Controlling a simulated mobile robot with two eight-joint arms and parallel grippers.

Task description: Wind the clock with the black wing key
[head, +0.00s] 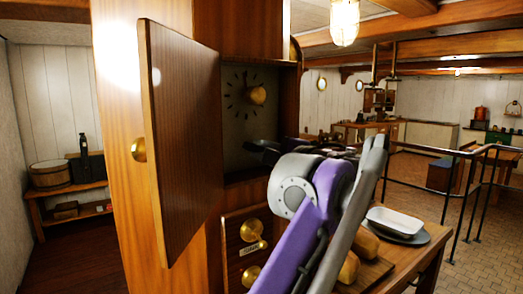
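The clock (238,112) is a dark face with black marks inside a tall wooden case (245,30). A round brass piece (258,95) sits on its face. The case's wooden door (180,140) stands open to the left, with a brass knob (138,150). I cannot make out the black wing key. My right gripper does not show.
A wooden counter (415,272) at lower right holds bread (349,268) and a white dish (397,220). Brass knobs (251,230) sit on a panel below the clock. A metal railing (450,200) stands at right. A shelf with a wooden tub (50,175) is at far left.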

